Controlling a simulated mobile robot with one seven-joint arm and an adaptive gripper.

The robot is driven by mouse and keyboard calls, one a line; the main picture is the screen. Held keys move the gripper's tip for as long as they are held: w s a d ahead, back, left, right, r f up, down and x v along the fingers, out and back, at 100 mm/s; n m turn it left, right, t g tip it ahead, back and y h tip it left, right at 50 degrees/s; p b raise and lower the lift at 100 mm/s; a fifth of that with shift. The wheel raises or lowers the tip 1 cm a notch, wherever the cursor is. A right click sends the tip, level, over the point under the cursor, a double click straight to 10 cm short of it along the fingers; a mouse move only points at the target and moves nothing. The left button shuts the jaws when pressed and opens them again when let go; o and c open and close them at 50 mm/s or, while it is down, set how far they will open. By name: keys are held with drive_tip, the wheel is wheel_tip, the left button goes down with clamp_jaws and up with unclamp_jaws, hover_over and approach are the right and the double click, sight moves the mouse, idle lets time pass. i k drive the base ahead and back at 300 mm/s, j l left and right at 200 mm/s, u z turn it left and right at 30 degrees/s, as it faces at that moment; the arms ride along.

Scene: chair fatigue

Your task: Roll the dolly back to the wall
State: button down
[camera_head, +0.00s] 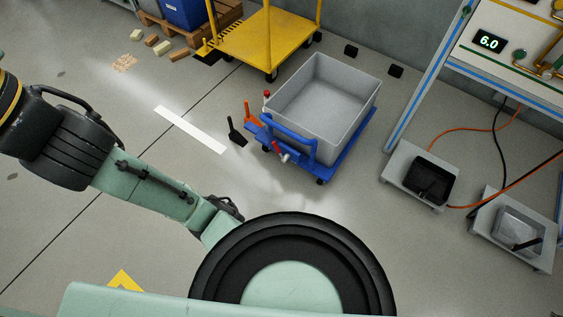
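A blue dolly (345,158) stands on the floor right of centre, carrying a large open grey bin (343,140) that looks empty. A blue handle (288,138) rises at its near left end, with an orange-red upright part (250,113) and a red-tipped lever (282,157) beside it. A gap of floor separates the dolly from the grey wall (375,30) behind it. Two small black blocks, one on the left (351,50) and one on the right (396,71), are near the wall base. My arm reaches out past the left edge, and my gripper is not visible.
A yellow cart (240,45) stands behind the dolly to the left, near a wooden pallet (220,12). A black upright item (236,132) is just left of the dolly. A workbench (460,58) and grey trays (408,192) with cables fill the right.

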sight(317, 117)
drive_tip(key=l+u, duration=0.4)
drive_tip(key=l, duration=0.3)
drive_tip(key=k+l+u, duration=0.15)
drive_tip(key=l+u, duration=0.25)
drive_tip(key=l, duration=0.3)
